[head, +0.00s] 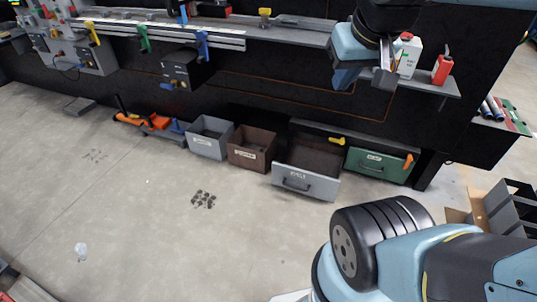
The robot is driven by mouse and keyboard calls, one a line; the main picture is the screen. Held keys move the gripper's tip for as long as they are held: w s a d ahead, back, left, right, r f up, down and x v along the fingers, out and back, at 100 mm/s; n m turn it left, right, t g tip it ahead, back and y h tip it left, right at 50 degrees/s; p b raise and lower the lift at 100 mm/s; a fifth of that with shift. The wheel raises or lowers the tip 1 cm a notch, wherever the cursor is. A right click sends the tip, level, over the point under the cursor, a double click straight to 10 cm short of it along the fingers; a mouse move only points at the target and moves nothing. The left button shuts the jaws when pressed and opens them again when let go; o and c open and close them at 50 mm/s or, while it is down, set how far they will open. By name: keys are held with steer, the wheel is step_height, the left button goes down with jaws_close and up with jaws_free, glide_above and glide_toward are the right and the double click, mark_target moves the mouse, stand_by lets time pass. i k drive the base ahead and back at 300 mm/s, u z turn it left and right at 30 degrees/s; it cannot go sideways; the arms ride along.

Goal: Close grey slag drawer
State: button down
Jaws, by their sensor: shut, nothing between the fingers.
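The grey slag drawer (305,182) is pulled out from under the dark bench, low near the floor. Its light grey front has a dark handle (296,186) and a small label. The inside of the drawer shows from above and looks empty. My gripper (385,75) is up at the right, in front of the bench top's right end, well above the drawer and apart from it. It is shut and holds nothing. My arm covers part of the right foreground.
A green drawer (365,165) with an orange latch is shut right of the grey one. A brown bin (252,148) and a grey bin (209,137) stand to its left. White and red bottles (442,69) stand on the bench end. The floor ahead is mostly clear.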

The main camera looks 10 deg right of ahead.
mark_target(312, 169)
steer(key=i, duration=0.9)
